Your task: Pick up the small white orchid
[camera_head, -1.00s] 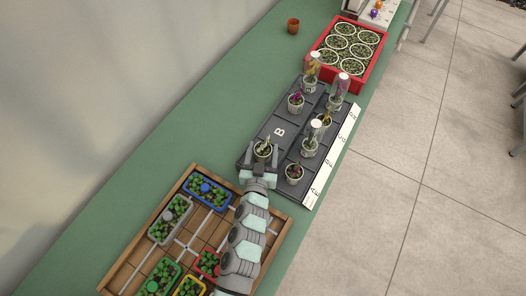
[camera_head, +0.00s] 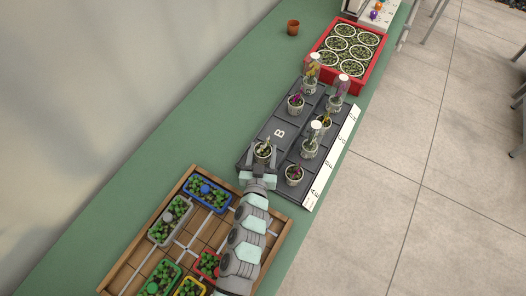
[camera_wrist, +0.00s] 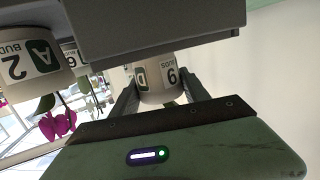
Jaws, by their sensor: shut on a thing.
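A small white pot (camera_head: 262,156) with a pale, thin plant stands at the near left of the dark grey tray (camera_head: 262,131). Its bloom colour is too small to tell in the head view. My gripper (camera_head: 260,165) reaches it from the near side and is shut on the pot. In the wrist view the pot (camera_wrist: 160,86) sits between both fingers, with a label showing D and a 6 or 9.
Other potted orchids stand close by, among them a dark red one (camera_head: 294,175), a magenta one (camera_head: 296,104) and a clear-sleeved one (camera_head: 310,146). A wooden crate (camera_head: 276,238) of small planters lies nearer, a red tray (camera_head: 366,76) farther. The green bench (camera_head: 190,130) is free at left.

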